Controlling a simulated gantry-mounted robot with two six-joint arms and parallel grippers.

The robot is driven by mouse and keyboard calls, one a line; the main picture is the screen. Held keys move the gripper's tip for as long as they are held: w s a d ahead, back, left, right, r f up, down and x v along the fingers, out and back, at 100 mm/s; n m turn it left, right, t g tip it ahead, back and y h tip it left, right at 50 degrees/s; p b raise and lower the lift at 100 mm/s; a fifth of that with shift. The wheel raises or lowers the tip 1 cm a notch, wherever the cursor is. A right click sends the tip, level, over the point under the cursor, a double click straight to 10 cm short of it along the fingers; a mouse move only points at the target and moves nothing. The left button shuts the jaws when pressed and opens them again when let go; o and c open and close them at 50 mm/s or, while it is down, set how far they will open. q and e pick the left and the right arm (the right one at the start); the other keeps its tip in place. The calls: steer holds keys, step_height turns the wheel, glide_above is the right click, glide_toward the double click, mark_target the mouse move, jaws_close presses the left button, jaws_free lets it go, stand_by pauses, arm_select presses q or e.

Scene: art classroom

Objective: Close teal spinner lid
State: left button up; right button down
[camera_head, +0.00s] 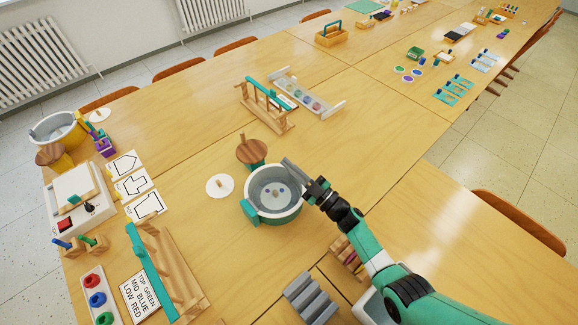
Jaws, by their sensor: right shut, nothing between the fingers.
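The teal spinner (250,210) is a round tub with a grey inner bowl; a few small purple-blue items and a central knob show inside. Its round brown wooden lid (251,149) is open, tilted back behind the tub's far left rim at a teal hinge. My right gripper (288,164) is shut and empty. It is over the tub's far right rim, to the right of the lid and apart from it; whether it touches the rim I cannot tell. My left gripper is not in view.
A white disc with a knob (220,187) lies left of the spinner. A wooden rack with a teal bar (265,104) stands behind it. A similar yellow tub (77,132) stands far left. Grey ridged block (305,298) lies in front. Table left of the disc is partly clear.

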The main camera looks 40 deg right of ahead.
steer(key=shift+r, duration=0.1)
steer(key=s+p, duration=0.5)
steer(key=s, duration=0.4)
steer(key=shift+s+r, duration=0.25)
